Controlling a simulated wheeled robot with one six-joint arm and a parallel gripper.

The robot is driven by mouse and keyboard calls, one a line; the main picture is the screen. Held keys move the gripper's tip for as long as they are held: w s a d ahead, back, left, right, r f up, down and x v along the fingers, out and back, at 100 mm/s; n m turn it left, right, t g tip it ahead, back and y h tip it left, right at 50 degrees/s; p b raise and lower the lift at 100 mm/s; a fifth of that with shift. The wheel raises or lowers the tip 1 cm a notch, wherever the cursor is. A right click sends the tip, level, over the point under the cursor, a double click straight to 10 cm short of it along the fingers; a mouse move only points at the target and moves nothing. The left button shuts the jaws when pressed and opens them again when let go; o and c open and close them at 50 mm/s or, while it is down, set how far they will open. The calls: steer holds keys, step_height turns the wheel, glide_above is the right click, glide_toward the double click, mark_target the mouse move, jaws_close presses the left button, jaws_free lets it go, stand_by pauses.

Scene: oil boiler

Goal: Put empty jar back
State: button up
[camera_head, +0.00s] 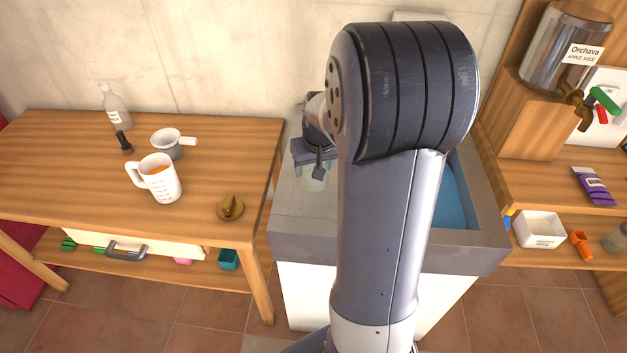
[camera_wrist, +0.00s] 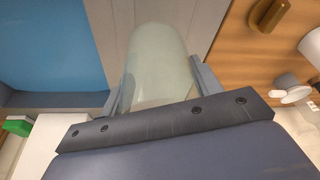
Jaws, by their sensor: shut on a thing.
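My gripper (camera_head: 315,165) is at the left part of the grey sink counter, mostly hidden behind my own arm in the head view. It is shut on a pale, translucent jar (camera_wrist: 160,62), which sits between the two fingers in the wrist view. In the head view a little of the jar (camera_head: 313,183) shows below the gripper, over the grey counter (camera_head: 300,220). I cannot tell whether the jar touches the counter. Its contents cannot be made out.
The wooden table (camera_head: 60,180) at left holds a measuring jug (camera_head: 163,186) with orange content, a white strainer-like cup (camera_head: 168,143), a bottle (camera_head: 116,108) and a brass cone (camera_head: 230,206). A blue basin (camera_head: 452,195) lies right. Shelves at right hold a white bin (camera_head: 540,230) and a juice dispenser (camera_head: 565,45).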

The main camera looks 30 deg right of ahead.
mark_target(314, 181)
steer(key=shift+f, duration=2.6)
steer(key=shift+f, duration=0.1)
steer(key=o, duration=1.1)
steer(key=v, duration=1.2)
